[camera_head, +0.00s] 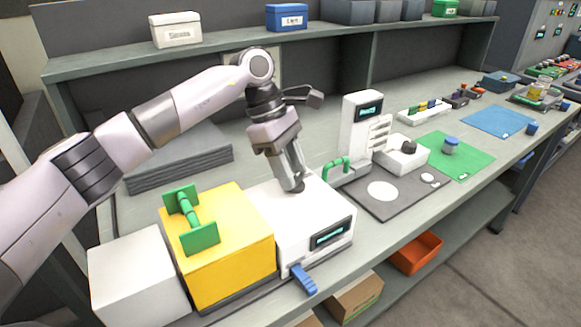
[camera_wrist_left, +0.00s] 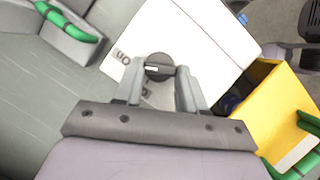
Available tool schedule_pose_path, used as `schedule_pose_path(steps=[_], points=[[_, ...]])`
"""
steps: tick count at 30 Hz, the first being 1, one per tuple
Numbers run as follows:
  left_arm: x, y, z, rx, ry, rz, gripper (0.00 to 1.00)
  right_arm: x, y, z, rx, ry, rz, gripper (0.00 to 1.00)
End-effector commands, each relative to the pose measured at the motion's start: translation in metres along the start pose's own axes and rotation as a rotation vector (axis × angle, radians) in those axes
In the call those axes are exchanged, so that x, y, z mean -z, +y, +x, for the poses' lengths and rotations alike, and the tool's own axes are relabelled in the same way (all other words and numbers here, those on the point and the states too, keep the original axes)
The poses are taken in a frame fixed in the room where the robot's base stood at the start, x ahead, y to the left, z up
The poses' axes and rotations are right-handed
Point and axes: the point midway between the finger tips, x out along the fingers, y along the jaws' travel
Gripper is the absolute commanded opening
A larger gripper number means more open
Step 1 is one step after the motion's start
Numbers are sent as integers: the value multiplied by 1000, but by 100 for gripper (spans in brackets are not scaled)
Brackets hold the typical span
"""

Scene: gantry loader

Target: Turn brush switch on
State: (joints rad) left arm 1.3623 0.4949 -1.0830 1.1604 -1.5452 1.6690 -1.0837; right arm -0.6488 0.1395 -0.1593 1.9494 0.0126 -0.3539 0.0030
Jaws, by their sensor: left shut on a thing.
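A white machine (camera_head: 325,222) with a dark display on its front stands on the bench, in the middle of the head view. A round dark knob with a light mark, the brush switch (camera_wrist_left: 158,67), sits on its white top. Small dark lettering is printed beside the knob in the left wrist view. My left gripper (camera_head: 297,187) points down onto the top of the machine, its fingertips (camera_wrist_left: 158,75) on either side of the knob and shut on it. In the head view the fingers largely hide the knob. My right gripper is not in view.
A yellow box (camera_head: 240,255) with a green handle (camera_head: 190,218) stands left of the white machine, near a white block (camera_head: 135,275). A blue lever (camera_head: 304,280) sticks out in front. A white column device (camera_head: 362,125) and a green mat (camera_head: 465,160) lie to the right.

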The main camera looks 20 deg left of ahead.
Motion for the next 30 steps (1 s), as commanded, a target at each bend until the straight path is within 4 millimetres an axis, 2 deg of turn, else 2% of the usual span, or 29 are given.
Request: schedule_pose_path(steps=[1,3,11,14,24,30], points=[[0,0,-1,-3,0,3,50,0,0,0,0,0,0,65],[0,0,-1,-3,0,3,66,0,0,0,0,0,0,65],[0,0,-1,-2,0,1,66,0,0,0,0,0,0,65],[0,0,-7,-3,1,0,66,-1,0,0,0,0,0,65],[0,1,-59,-5,0,1,66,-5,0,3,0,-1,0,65],[0,0,-72,-2,0,2,66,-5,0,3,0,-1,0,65]])
